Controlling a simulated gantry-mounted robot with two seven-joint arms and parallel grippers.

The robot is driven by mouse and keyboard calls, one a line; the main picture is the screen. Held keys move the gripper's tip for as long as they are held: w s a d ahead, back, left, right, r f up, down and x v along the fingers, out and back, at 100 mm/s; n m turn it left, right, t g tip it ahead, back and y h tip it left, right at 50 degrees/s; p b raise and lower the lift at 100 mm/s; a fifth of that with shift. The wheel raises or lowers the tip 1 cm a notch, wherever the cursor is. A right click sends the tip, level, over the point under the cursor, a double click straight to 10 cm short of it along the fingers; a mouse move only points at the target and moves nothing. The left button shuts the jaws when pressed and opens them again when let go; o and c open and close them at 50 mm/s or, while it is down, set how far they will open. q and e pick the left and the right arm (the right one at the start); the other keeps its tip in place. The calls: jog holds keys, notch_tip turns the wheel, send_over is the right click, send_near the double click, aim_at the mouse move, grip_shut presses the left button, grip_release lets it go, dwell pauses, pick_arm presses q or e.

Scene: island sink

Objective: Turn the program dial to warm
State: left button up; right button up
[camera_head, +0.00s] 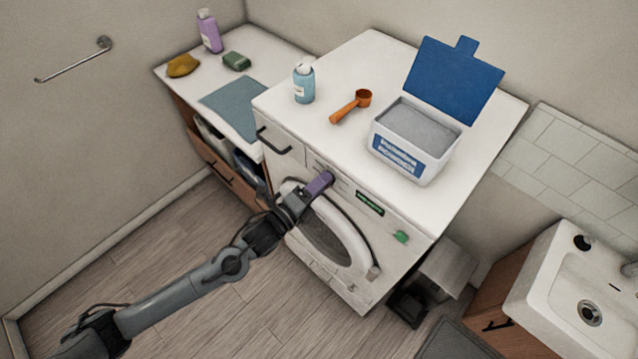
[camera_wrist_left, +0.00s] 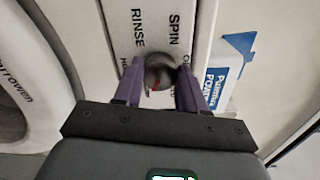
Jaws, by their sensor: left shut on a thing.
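The washing machine (camera_head: 385,238) stands with its control panel facing the front. My left gripper (camera_head: 326,182), with purple fingers, reaches the panel and hides the dial in the head view. In the left wrist view the program dial (camera_wrist_left: 160,72) is a dark round knob with a red mark on its lower part. My left gripper (camera_wrist_left: 160,84) is shut on the dial, one finger on each side. RINSE and SPIN are readable on the panel beside the dial; other labels are partly covered by the fingers, and I see no WARM label. My right gripper is not in view.
A detergent box (camera_head: 408,165) with an open blue lid, an orange scoop (camera_head: 352,106) and a blue bottle (camera_head: 304,84) stand on the machine top. A round door (camera_head: 352,232) lies below the panel, beside my arm. A sink (camera_head: 580,290) is at right.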

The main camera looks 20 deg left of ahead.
pick_arm(q)
jog(key=shift+m, duration=0.5)
jog(key=o, duration=1.1)
jog(key=shift+c, duration=0.2)
jog(key=v, duration=1)
jog(key=shift+s+a+b, duration=0.2)
jog(key=shift+s+b, duration=0.15)
jog(key=shift+b, duration=0.05)
